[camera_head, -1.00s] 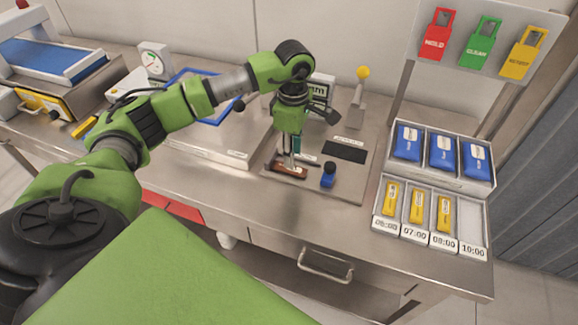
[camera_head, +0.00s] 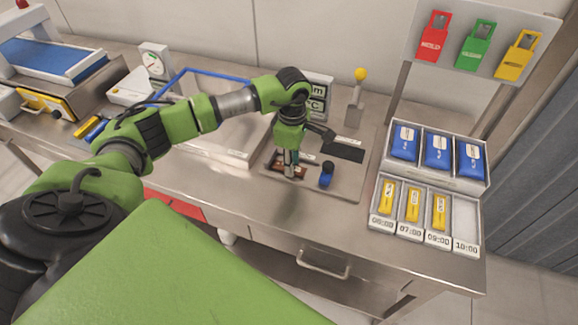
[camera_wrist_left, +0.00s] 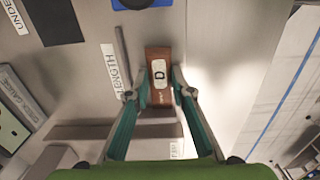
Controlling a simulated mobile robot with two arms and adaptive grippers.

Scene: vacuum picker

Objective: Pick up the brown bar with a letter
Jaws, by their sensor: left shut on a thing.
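The brown bar (camera_wrist_left: 159,57) has a white label with a black letter D in the left wrist view. It also shows in the head view (camera_head: 275,168), low at the board on the steel table, partly covered by the fingers. My left gripper (camera_wrist_left: 162,82) points down over the bar, with one fingertip against each long side. It is shut on the bar. In the head view my left gripper (camera_head: 289,172) hides the bar's middle. I cannot tell whether the bar touches the surface. My right gripper is not in view.
A blue stamp-like block (camera_head: 326,175) stands close right of the gripper. A black pad (camera_head: 344,152) lies behind it. A rack (camera_head: 430,172) with blue packs and yellow bars is at the right. A blue-edged tray (camera_head: 213,145) is left. The table front is clear.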

